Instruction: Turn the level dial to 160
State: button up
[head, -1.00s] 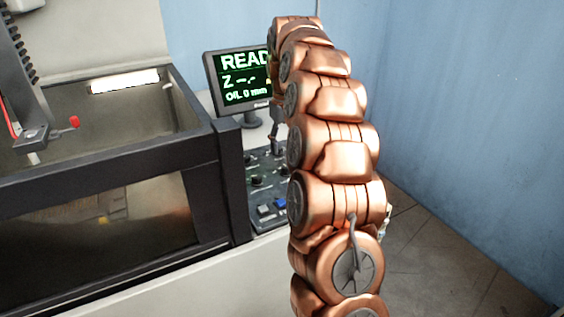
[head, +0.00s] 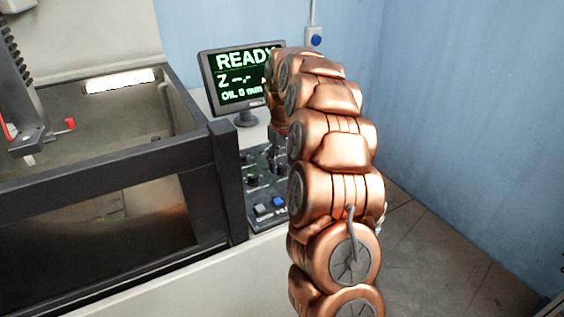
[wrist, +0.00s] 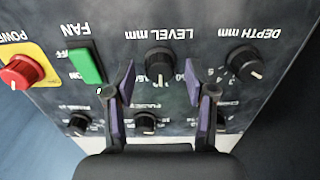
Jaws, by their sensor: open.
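The level dial (wrist: 159,62) is a black round knob under upside-down "LEVEL mm" lettering in the wrist view. Small scale marks show around its lower side in the picture; its exact reading is hard to make out. My gripper (wrist: 160,74) is open, with its two purple-padded fingers reaching to either side of the dial. Nothing is held, and I cannot tell whether the pads touch the knob. In the head view the control panel (head: 264,178) is partly hidden by my arm, and the level dial cannot be picked out.
The depth dial (wrist: 245,63) is right of the level dial in the wrist view. A green fan switch (wrist: 86,63) and red power knob (wrist: 22,72) are left. More knobs (wrist: 146,122) lie below. A monitor (head: 240,77) reading "READY" stands behind the panel; a tank (head: 110,110) is left.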

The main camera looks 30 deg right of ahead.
jog(key=shift+f, duration=0.15)
grip_shut()
dwell(0.4)
